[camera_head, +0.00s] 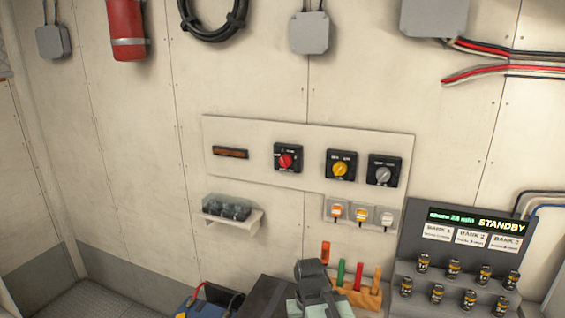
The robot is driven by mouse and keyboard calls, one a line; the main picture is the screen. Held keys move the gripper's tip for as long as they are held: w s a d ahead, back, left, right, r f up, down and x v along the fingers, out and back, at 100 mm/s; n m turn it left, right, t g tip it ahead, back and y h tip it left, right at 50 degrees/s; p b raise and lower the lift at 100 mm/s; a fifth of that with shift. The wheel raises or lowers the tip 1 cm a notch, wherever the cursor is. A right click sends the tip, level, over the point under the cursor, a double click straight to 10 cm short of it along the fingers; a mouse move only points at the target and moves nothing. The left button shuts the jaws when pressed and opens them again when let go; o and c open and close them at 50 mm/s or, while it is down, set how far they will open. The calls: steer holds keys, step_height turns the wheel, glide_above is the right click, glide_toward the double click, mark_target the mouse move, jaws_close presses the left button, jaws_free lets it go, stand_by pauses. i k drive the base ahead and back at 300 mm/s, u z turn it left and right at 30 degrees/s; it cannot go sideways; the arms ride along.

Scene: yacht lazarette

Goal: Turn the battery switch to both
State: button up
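Three rotary switches with black square plates sit in a row on a pale wall panel (262,135). The left one has a red knob (286,160), the middle one a yellow knob (340,169), the right one a grey knob (383,175). Their labels are too small to read, so I cannot tell which is the battery switch or where each knob points. A dark grey part at the bottom centre looks like my gripper (312,272). It is below the panel and apart from the switches. Its fingers cannot be made out.
A grey console (440,273) reading STANDBY stands at the right. A blue battery box (205,303) is at the bottom.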

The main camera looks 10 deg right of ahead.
mark_target(285, 161)
steer(key=k, duration=1.35)
steer(key=u, duration=0.35)
steer(key=i, duration=1.25)
steer(key=u, duration=0.6)
steer(key=i, duration=0.75)
